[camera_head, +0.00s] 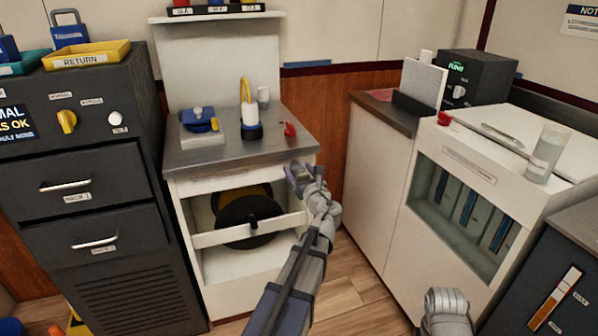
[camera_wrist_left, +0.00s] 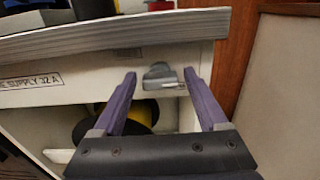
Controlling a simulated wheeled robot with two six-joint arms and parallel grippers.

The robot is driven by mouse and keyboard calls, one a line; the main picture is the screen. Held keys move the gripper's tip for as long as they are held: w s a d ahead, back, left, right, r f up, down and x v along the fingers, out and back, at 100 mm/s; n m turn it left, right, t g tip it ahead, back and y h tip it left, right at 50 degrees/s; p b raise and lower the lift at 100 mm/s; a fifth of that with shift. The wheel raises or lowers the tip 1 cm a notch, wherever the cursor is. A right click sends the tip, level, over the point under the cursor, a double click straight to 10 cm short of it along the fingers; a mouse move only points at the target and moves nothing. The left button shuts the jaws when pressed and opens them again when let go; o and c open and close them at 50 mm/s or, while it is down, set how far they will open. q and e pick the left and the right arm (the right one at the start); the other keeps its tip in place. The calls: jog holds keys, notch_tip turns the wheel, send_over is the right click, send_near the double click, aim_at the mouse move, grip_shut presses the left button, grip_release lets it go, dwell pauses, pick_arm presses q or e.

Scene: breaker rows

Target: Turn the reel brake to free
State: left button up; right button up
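The cable reel (camera_head: 236,208), dark with a yellow part, sits in the open bay under the metal-topped counter. It also shows in the left wrist view (camera_wrist_left: 88,130), partly behind my left finger. A small grey metal piece (camera_wrist_left: 163,76), possibly the reel brake, is on the white front below the counter edge. I cannot read its setting. My left gripper (camera_head: 292,176) is at the bay's upper right corner. Its purple fingers (camera_wrist_left: 158,82) are open, with the grey piece showing between their tips. I cannot tell whether they touch it. My right gripper's fingers are not visible.
The counter top (camera_head: 225,150) overhangs just above my left gripper. A white bar (camera_head: 225,233) with a black knob crosses the reel bay. A dark drawer cabinet (camera_head: 90,200) stands left, a white cabinet (camera_head: 375,175) right. Open floor (camera_head: 360,285) lies between them.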

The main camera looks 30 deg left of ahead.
pick_arm(q)
grip_shut()
dwell(0.4)
jog(key=n, duration=0.4)
jog(key=shift+s+n, duration=0.1)
jog(key=shift+n, duration=0.2)
jog(key=n, duration=0.4)
jog(key=shift+f+n, duration=0.1)
jog(key=shift+n, duration=0.2)
jog(key=n, duration=0.4)
jog(key=shift+s+a, duration=0.1)
jog(key=shift+f+n, duration=0.15)
jog(key=shift+n, duration=2.15)
